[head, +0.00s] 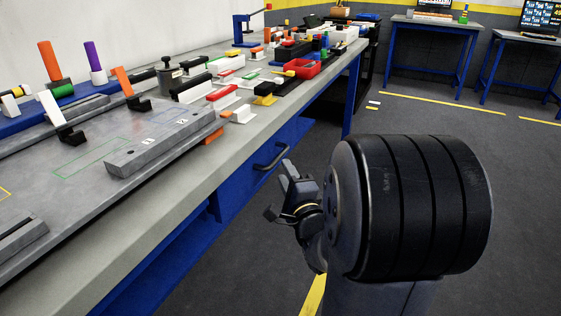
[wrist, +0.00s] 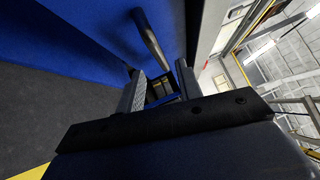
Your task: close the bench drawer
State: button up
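The bench drawer (head: 240,188) has a blue front below the grey bench top. Its dark bar handle (head: 271,157) faces the aisle. I cannot tell clearly how far the drawer stands out. My gripper (head: 287,172) is just right of the handle in the head view. The handle (wrist: 150,40) shows just beyond the fingertips, against the blue front (wrist: 95,25). Contact between fingers and handle cannot be made out.
Blue desks (head: 432,50) stand at the back right. The dark floor (head: 420,112) between is open.

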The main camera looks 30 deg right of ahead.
aim_at(280, 158)
jog(key=shift+s+a+f, duration=0.15)
jog(key=shift+s, duration=0.9)
jog(key=shift+s+a+f, duration=0.15)
jog(key=shift+s, duration=0.85)
jog(key=shift+w, duration=0.1)
jog(key=w, duration=0.3)
jog(key=w+d+b, duration=0.1)
jog(key=w, duration=0.2)
jog(key=w+r, duration=0.1)
jog(key=w, duration=0.3)
jog(key=shift+d+r, duration=0.1)
jog(key=shift+d, duration=0.1)
jog(key=shift+d+r, duration=0.2)
jog(key=shift+d, duration=0.1)
jog(key=shift+s+a+f, duration=0.1)
jog(key=shift+s+f, duration=0.05)
jog(key=shift+s, duration=0.6)
jog(key=shift+s+a+f, duration=0.1)
jog(key=shift+s, duration=0.65)
jog(key=shift+w, duration=0.1)
